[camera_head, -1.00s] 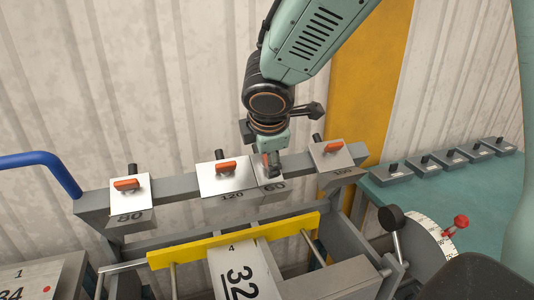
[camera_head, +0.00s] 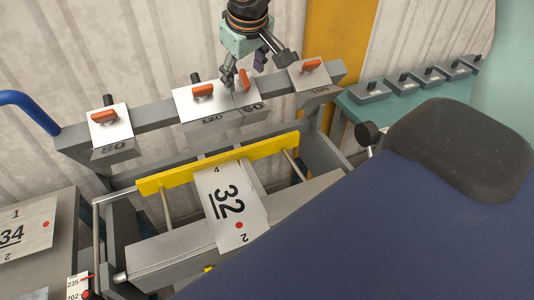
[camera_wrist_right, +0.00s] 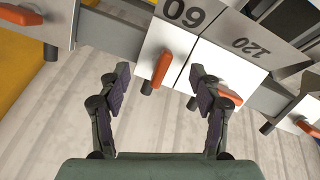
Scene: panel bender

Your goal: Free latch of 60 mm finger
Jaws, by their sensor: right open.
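The 60 mm finger (camera_head: 251,101) is a narrow light block on the grey rail, right of the 120 finger (camera_head: 205,108). Its orange latch (camera_head: 243,80) stands turned crosswise to the 120 finger's orange latch (camera_head: 202,90). In the right wrist view the 60 finger (camera_wrist_right: 170,40) and its latch (camera_wrist_right: 160,70) lie ahead between my fingertips. My right gripper (camera_head: 244,70) is open and empty, close to the latch; its fingertips (camera_wrist_right: 160,75) are apart on either side of it in that view. I cannot tell if they touch. My left gripper is not in view.
The 80 finger (camera_head: 110,128) is at the rail's left, another latched finger (camera_head: 311,75) at its right. Below are a yellow bar (camera_head: 165,183) and a card marked 32 (camera_head: 228,208). A teal table (camera_head: 375,112) with several small blocks stands right.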

